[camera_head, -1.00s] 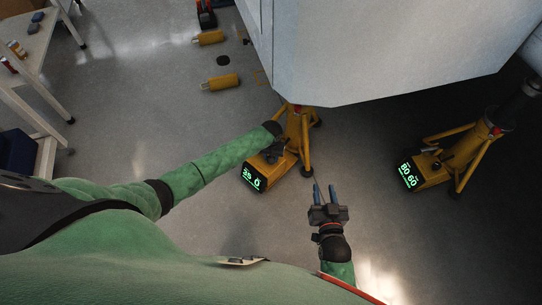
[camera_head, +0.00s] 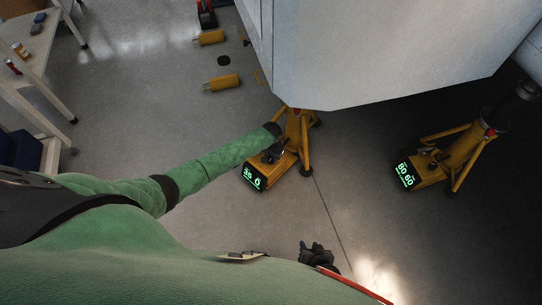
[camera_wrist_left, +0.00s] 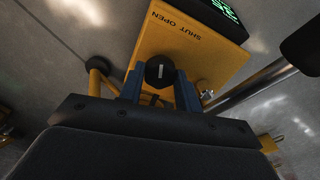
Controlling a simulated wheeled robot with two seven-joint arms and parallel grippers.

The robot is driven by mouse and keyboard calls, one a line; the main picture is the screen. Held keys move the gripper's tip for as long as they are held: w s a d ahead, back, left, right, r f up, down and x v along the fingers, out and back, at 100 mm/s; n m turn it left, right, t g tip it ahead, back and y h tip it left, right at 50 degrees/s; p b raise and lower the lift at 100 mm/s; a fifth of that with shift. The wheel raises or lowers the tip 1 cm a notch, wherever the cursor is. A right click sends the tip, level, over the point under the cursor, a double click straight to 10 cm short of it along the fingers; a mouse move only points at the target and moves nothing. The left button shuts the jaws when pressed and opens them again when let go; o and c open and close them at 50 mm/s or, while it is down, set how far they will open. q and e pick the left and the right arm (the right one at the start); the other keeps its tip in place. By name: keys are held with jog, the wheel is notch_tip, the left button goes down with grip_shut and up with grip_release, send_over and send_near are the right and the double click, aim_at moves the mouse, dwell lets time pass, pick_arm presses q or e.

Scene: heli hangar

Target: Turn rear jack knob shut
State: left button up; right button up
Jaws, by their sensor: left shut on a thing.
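A yellow jack (camera_head: 285,166) with a lit green display stands under the pale fuselage. My left gripper (camera_head: 272,155) is at the top of its box. In the left wrist view, a round black knob (camera_wrist_left: 160,72) with a white line sits on the jack's yellow box, beside the printed words SHUT and OPEN. The blue fingers of my left gripper (camera_wrist_left: 160,88) are closed around the knob, one on each side. The white line runs roughly upright in that view. The dark end of my right arm (camera_head: 318,256) is low in the head view; its fingers cannot be made out.
A second yellow jack (camera_head: 430,170) with a lit display stands to the right. The pale fuselage (camera_head: 370,50) hangs over both jacks. The floor between the jacks is clear.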

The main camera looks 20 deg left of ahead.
pick_arm(q)
jog(key=m+p, duration=0.1)
jog(key=m, duration=0.1)
jog(key=shift+r+m+p, duration=0.1)
jog(key=shift+m+p, duration=0.2)
jog(key=shift+m, duration=0.1)
jog(key=m+p, duration=0.1)
jog(key=m, duration=0.1)
jog(key=shift+m, duration=0.4)
jog(key=m, duration=0.3)
jog(key=shift+p, duration=0.35)
jog(key=shift+m, duration=2.1)
jog(key=o, duration=1)
